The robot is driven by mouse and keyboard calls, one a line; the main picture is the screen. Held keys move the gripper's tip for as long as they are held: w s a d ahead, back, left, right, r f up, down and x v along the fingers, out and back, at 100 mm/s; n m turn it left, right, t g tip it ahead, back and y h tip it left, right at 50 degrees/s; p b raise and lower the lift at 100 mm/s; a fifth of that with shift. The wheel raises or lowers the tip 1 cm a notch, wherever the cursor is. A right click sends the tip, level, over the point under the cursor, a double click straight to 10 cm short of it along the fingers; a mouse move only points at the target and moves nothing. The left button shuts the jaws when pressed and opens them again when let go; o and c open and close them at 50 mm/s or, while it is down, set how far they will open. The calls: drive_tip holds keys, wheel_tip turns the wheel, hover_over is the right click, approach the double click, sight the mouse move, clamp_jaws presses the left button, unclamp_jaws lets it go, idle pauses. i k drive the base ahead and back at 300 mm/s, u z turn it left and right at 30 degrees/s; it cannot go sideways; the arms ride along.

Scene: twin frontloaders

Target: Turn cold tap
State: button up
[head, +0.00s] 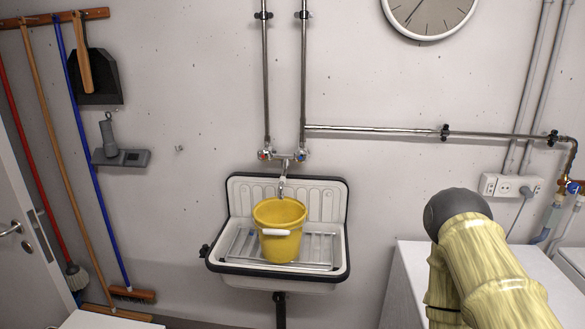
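A wall-mounted mixer with two tap knobs sits above the sink in the head view. The left knob (264,154) seems to carry a reddish mark, and the right knob (302,154) seems to carry a bluish one; both are small and hard to read. The spout (282,181) hangs down between them over a yellow bucket (279,230). The bucket stands upright on a rack in the white sink (338,239). No running water can be made out. My yellow arm is at the lower right, apart from the taps. My gripper is not in view.
Vertical pipes rise from the taps, and a horizontal pipe (375,130) runs right to a brass valve (572,187). A white appliance top (410,255) lies beside my arm. Brooms and a dustpan (97,80) hang at the left. The wall around the taps is clear.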

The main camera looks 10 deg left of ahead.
sight(301, 155)
drive_tip(key=k, duration=0.25)
drive_tip(key=u, duration=0.9)
drive_tip(key=i, duration=0.65)
drive_tip(key=z, duration=0.95)
